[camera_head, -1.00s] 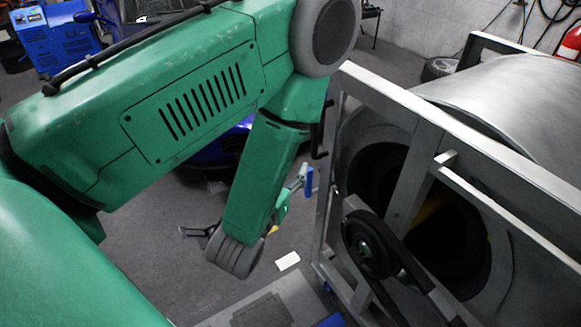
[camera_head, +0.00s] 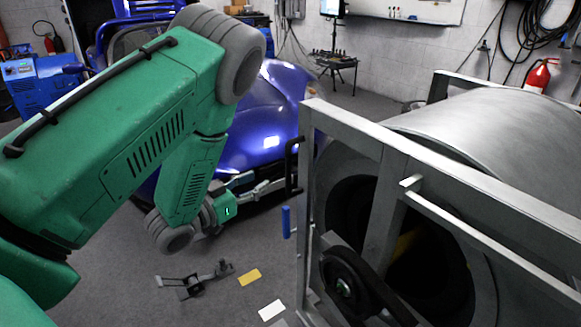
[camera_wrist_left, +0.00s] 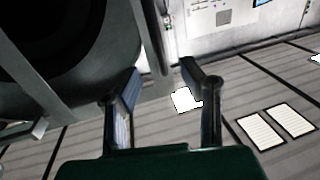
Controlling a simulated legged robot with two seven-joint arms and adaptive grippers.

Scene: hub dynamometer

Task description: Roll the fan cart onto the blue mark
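The fan cart is the large grey drum (camera_head: 490,125) in a metal frame (camera_head: 400,150) at the right of the head view. A black handle (camera_head: 291,166) stands on the frame's left edge. My left gripper (camera_head: 258,185) is just left of this handle, apart from it as far as I can tell. In the left wrist view, my left gripper (camera_wrist_left: 160,74) has its fingers spread with nothing between them; a dark round drum (camera_wrist_left: 60,50) shows at the left. My right gripper is not in view. I see no clear blue floor mark.
A blue car (camera_head: 270,110) stands behind my left arm. On the floor lie a dark metal stand (camera_head: 195,282), a yellow card (camera_head: 250,277) and a white card (camera_head: 271,310). A small blue upright piece (camera_head: 286,222) is beside the frame. A red extinguisher (camera_head: 540,75) hangs at the right wall.

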